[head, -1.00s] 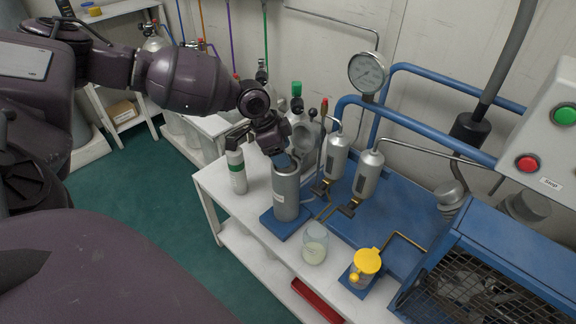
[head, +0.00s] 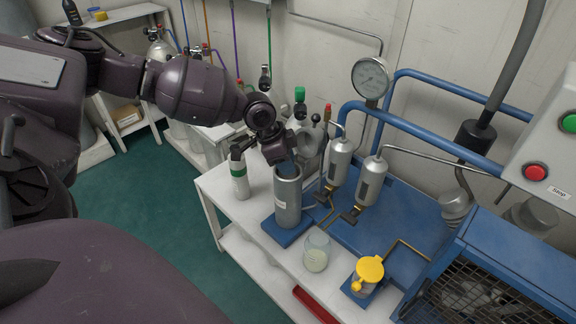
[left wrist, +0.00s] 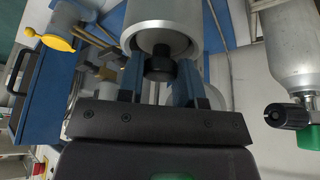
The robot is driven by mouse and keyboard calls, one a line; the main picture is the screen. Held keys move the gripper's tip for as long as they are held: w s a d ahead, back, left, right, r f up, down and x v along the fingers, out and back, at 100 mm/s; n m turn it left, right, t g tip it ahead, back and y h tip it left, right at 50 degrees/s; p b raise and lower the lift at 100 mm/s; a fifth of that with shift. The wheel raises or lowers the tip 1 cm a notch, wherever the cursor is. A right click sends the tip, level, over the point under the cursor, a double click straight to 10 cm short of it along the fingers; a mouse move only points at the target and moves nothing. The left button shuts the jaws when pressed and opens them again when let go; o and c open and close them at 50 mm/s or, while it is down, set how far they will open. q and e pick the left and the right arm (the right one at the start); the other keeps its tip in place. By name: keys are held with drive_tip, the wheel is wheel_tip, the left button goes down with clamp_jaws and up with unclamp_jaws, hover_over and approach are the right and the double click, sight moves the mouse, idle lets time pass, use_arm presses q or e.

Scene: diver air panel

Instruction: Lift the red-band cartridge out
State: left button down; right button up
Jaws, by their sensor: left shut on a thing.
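My left gripper (head: 285,166) points down into the open mouth of an upright grey cylindrical housing (head: 288,203) on a blue base. In the left wrist view its blue fingers (left wrist: 160,70) are shut on a black knob (left wrist: 160,64) at the mouth of the housing (left wrist: 163,14). The knob appears to be the top of the cartridge. The cartridge's body is hidden inside the housing and no red band shows. A white cartridge with a green band (head: 239,178) stands on the bench to the left. My right gripper is not in view.
A glass of pale liquid (head: 316,252) and a yellow-capped fitting (head: 368,272) stand in front. Two silver filters (head: 370,181) with pipes and a pressure gauge (head: 371,78) are close on the right. A blue caged unit (head: 490,270) stands further right.

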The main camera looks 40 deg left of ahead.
use_arm(q)
drive_tip(key=shift+r, duration=0.1)
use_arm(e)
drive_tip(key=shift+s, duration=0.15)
use_arm(q)
wheel_tip(320, 180, up, 9)
drive_tip(key=shift+r+p, duration=0.15)
drive_tip(key=shift+p, duration=1)
wheel_tip(320, 180, up, 19)
drive_tip(key=p, duration=0.3)
drive_tip(key=shift+f+p, duration=0.2)
drive_tip(key=shift+p, duration=0.15)
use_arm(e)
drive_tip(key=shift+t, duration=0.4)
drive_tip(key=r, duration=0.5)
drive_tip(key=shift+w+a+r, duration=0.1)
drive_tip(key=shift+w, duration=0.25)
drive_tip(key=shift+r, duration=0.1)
